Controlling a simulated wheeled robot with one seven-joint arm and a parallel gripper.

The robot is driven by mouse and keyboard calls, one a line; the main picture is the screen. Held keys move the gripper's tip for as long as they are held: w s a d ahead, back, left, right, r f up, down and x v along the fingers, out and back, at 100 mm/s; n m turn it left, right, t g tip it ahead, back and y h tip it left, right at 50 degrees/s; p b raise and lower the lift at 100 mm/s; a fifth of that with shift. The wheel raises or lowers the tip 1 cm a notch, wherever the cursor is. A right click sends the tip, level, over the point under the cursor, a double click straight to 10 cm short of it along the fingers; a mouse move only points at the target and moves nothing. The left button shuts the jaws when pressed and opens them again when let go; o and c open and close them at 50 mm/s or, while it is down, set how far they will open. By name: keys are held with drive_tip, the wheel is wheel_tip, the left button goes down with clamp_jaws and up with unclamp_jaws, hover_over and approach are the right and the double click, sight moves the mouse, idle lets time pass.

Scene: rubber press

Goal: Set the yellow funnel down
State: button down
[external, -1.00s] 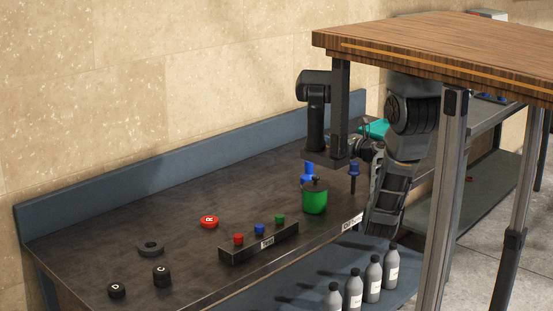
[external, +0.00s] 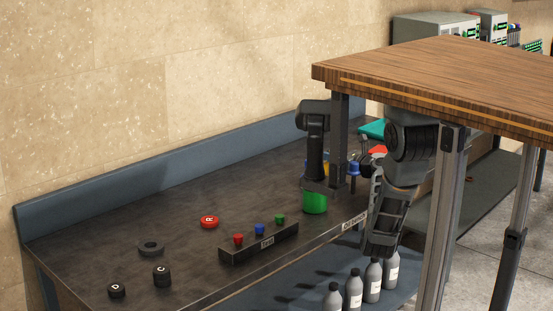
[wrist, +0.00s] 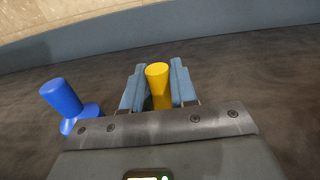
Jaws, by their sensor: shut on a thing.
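In the wrist view my gripper (wrist: 158,90) is shut on the yellow funnel (wrist: 157,78), with the two blue-grey fingers on either side of its round stem. The lower part of the funnel is hidden by my gripper, so I cannot tell whether it touches the bench. In the external view only a small patch of the yellow funnel (external: 326,168) shows behind dark parts. My gripper's fingers cannot be made out there. A blue funnel (wrist: 64,102) stands to the left of my gripper in the wrist view, wide end down.
The dark bench (external: 120,240) has a raised back edge (external: 170,173). A green pot (external: 315,203), a button box (external: 259,243), a red disc (external: 209,221) and a black ring (external: 151,247) stand on it. A wooden top (external: 440,75) overhangs at the right. The bench's left rear is clear.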

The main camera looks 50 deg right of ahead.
drive_tip(key=shift+f+b, duration=0.3)
drive_tip(key=shift+f, duration=0.3)
drive_tip(key=c, duration=0.8)
unclamp_jaws()
drive_tip(key=r, duration=0.4)
drive_tip(key=shift+s+d+r, duration=0.2)
drive_tip(key=shift+d+r, duration=0.05)
drive_tip(key=shift+r, duration=0.05)
drive_tip(key=s+d+r, duration=0.6)
drive_tip(key=s, duration=0.3)
drive_tip(key=shift+r, duration=0.2)
